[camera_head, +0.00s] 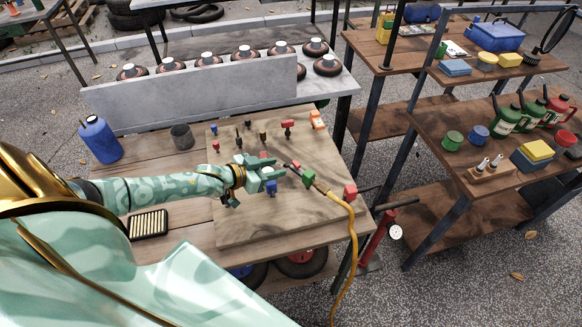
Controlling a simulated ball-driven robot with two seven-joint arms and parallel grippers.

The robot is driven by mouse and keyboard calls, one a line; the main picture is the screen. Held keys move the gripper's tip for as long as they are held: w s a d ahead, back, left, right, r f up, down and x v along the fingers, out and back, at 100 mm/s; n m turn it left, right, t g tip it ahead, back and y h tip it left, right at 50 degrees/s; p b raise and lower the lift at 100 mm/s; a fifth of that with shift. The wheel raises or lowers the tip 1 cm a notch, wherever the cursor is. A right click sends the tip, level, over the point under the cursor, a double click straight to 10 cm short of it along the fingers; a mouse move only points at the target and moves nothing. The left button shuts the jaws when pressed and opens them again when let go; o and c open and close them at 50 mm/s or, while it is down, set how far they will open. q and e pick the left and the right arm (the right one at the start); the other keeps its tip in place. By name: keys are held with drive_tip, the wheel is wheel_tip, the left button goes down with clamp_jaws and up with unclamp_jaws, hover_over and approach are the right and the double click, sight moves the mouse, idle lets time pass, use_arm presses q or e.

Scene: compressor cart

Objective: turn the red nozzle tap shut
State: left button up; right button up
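A wooden board (240,226) on the bench carries several small coloured fittings. A yellow hose (352,240) runs up to a dark nozzle with a green block (309,178) beside it. A small red piece (296,164) shows at the nozzle's upper end; it is too small to tell whether it is the tap or how it is turned. My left gripper (268,173) is over the middle of the board, left of the nozzle. Its fingers look apart, with nothing clearly between them. A blue block (271,188) is just below the fingers. My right gripper is out of view.
A red block (350,192) sits at the board's right edge. Red (288,125) and orange (317,120) fittings stand at its back. A blue jug (100,140) and dark cup (182,137) stand left. A red pump (380,235) with a gauge stands beside the bench.

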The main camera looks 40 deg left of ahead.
sight(295, 164)
use_arm(q)
drive_tip(key=b+x, duration=0.1)
drive_tip(key=x, duration=0.4)
drive_tip(key=shift+f, duration=0.15)
drive_tip(key=shift+w+d+f+b, duration=0.2)
drive_tip(key=shift+w+d+b, duration=0.1)
drive_tip(key=shift+w, duration=0.35)
drive_tip(key=c, duration=0.7)
